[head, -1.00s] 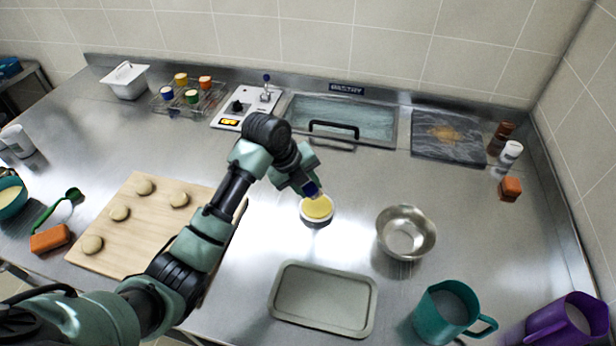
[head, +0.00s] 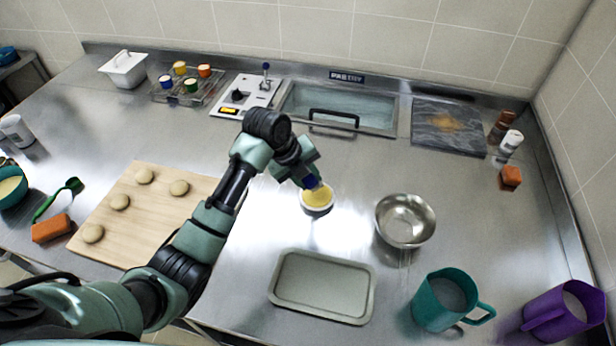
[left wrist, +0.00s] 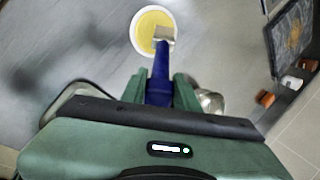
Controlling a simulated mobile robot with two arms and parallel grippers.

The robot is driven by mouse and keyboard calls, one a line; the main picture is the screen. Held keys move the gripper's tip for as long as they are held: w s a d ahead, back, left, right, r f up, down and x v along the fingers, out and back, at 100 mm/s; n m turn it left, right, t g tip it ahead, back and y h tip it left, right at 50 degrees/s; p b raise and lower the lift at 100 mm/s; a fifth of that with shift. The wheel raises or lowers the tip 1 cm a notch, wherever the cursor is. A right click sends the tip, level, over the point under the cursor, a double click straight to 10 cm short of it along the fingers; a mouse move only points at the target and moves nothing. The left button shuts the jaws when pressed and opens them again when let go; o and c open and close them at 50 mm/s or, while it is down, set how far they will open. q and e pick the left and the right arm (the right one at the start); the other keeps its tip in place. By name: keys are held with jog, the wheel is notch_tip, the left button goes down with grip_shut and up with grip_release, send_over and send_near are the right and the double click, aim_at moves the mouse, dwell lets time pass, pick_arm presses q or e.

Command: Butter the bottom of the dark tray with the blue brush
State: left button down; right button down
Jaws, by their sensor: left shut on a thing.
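My left gripper (head: 309,176) is shut on the blue brush (left wrist: 158,85), holding it by its blue handle with the bristles pointing away from the gripper. The brush tip is at the small white bowl of yellow butter (head: 317,199). In the left wrist view the pale bristles overlap the butter (left wrist: 146,32); I cannot tell how deep they are. The tray (head: 322,287), grey-green with a raised rim, lies flat in front of the butter bowl, and its bottom looks bare. My right gripper is not in view.
A steel bowl (head: 405,221) stands right of the butter. A teal jug (head: 440,302) and a purple jug (head: 562,312) are at the front right. A wooden board (head: 140,220) with several dough rounds lies left, under my left arm.

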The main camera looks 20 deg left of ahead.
pick_arm(q)
jog(key=shift+f, duration=0.5)
dwell(0.3)
jog(key=shift+s+f, duration=0.1)
dwell(1.4)
jog(key=shift+r, duration=3.55)
jog(key=shift+d, duration=0.1)
